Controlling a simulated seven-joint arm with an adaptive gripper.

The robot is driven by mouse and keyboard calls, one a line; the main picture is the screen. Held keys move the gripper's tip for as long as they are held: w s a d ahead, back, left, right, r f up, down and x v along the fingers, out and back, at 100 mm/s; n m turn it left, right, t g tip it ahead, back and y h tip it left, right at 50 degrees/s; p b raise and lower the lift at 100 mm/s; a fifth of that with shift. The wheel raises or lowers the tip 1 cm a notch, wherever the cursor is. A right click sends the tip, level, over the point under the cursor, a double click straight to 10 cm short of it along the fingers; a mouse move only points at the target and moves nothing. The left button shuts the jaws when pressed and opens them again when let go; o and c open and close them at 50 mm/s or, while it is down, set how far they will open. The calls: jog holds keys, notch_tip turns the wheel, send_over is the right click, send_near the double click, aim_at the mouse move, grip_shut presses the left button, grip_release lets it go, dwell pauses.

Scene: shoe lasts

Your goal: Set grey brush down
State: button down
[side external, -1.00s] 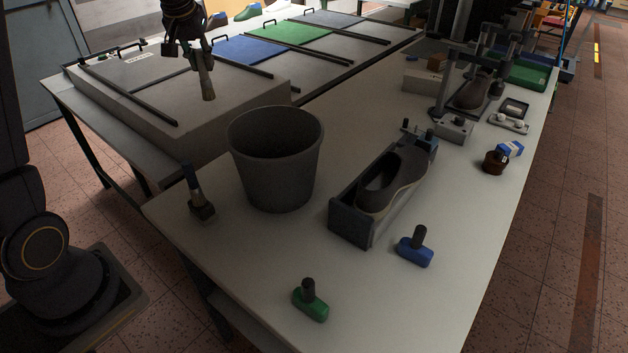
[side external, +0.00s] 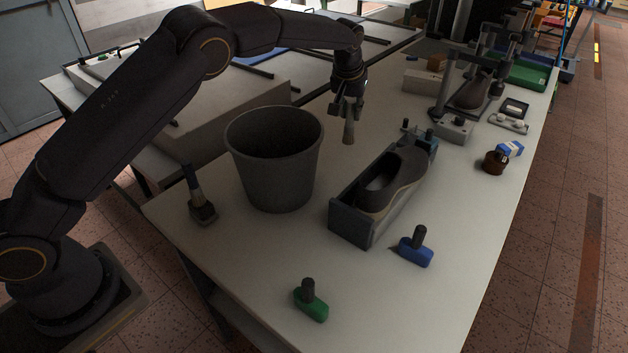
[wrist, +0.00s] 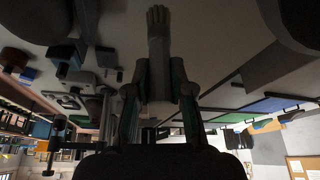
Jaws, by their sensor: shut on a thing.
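The grey brush (side external: 348,131) hangs bristles down from my gripper (side external: 346,106), which is shut on it. The brush is in the air, beyond and to the right of the bucket and behind the shoe last in the side view. In the wrist view the brush (wrist: 157,40) points away between the two fingers of my gripper (wrist: 158,82), its bristle tip at the top. Its upper handle is hidden by the fingers. The height of its tip above the table (side external: 270,255) is hard to tell.
A grey bucket (side external: 272,165) and a trough holding a shoe last (side external: 395,180) stand nearby. A blue-headed tool (side external: 416,250), a green-headed tool (side external: 311,303) and a dark-handled tool (side external: 201,205) stand on the table. A press (side external: 462,95) stands beyond.

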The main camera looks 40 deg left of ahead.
aim_at(348, 133)
notch_tip(348, 133, down, 8)
jog(key=shift+a, duration=0.1)
jog(key=shift+f, duration=0.15)
jog(key=c, duration=1)
grip_release()
